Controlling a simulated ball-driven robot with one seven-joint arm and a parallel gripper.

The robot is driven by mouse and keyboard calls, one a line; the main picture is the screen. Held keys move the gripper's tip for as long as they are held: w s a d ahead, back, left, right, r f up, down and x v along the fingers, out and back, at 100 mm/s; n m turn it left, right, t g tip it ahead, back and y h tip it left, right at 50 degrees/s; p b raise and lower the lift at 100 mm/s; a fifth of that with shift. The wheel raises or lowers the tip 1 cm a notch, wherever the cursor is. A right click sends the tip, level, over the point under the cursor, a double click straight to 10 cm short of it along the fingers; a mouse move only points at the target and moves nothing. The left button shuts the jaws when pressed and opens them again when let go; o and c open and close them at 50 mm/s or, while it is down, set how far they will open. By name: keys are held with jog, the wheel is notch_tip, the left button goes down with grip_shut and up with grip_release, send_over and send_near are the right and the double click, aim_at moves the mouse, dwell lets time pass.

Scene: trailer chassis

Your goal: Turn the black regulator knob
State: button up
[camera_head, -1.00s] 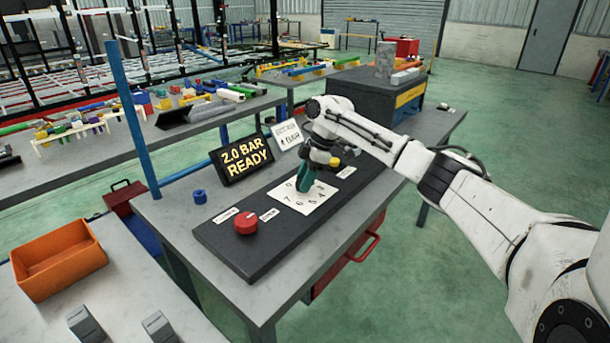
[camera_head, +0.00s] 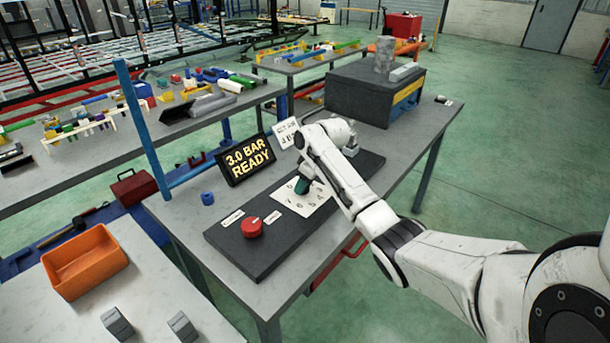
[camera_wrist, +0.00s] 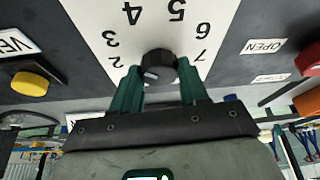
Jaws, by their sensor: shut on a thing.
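The black regulator knob (camera_wrist: 159,68) sits on a white numbered dial plate in the wrist view. My gripper (camera_wrist: 160,82) has its two green fingers on either side of the knob, shut on it. In the head view my gripper (camera_head: 302,186) reaches down to the dial plate (camera_head: 314,205), and the knob is hidden behind the fingers and arm. The black display (camera_head: 248,159) behind the panel reads "3.0 BAR READY".
A red knob (camera_head: 252,227) is on the dark panel's near left, by small labels. A yellow knob (camera_wrist: 30,84) is on its other side in the wrist view. A blue ring (camera_head: 207,198) lies on the grey table. An orange bin (camera_head: 85,262) stands at the left.

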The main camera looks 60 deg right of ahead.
jog(key=m+p, duration=0.1)
jog(key=m+h, duration=0.1)
jog(key=shift+w+a+r+m+p, duration=0.1)
jog(key=shift+a+r+m+p, duration=0.1)
jog(key=shift+m+p, duration=0.2)
jog(key=shift+f+m+g+h+p, duration=0.1)
jog(key=shift+m+g+h+p, duration=0.2)
jog(key=shift+m+h+p, duration=0.85)
jog(key=shift+m+y+b, duration=0.45)
jog(key=shift+m, duration=0.3)
jog(key=shift+w, duration=0.1)
jog(key=o, duration=1.1)
jog(key=shift+c, duration=0.2)
jog(key=b+v, duration=0.1)
jog(key=v, duration=0.9)
jog(key=shift+r, duration=0.35)
